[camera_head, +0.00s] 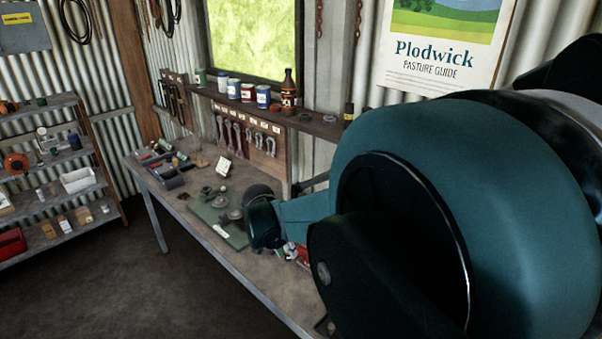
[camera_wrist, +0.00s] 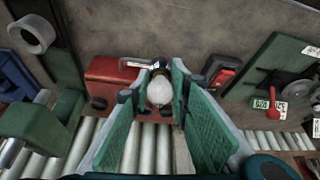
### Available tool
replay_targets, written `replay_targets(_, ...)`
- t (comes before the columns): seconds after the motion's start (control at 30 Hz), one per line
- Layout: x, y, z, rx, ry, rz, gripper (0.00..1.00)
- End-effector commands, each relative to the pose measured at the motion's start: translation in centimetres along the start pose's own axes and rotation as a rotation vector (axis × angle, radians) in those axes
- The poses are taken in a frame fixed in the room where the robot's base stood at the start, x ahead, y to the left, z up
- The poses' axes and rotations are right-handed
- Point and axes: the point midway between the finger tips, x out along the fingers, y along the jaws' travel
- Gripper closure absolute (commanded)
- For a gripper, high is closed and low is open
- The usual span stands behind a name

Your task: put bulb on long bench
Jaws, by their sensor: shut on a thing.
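A white bulb (camera_wrist: 160,92) sits between the green-padded fingers of my gripper (camera_wrist: 158,98) in the wrist view. My gripper is shut on it, with its rounded end towards the wrist camera; its far end is partly hidden. The long bench (camera_head: 200,205) runs along the corrugated wall in the head view, with its near end behind my arm. My large teal arm covers the right half of that view.
A red box (camera_wrist: 108,82) and a green board with a red knob (camera_wrist: 272,92) show around my fingers. On the bench are a green mat (camera_head: 215,215) and a divided tray (camera_head: 172,172). A shelf with several cans (camera_head: 248,92) hangs above. A shelf rack (camera_head: 60,190) stands left.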

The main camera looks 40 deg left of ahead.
Motion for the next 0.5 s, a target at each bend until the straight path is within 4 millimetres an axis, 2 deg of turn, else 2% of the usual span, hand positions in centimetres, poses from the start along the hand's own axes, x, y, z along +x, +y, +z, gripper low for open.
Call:
replay_targets(0.1,0.57,0.01,0.23,0.0,0.0,0.0,0.93)
replay_targets(0.5,0.78,0.0,0.3,0.0,0.0,0.0,0.93)
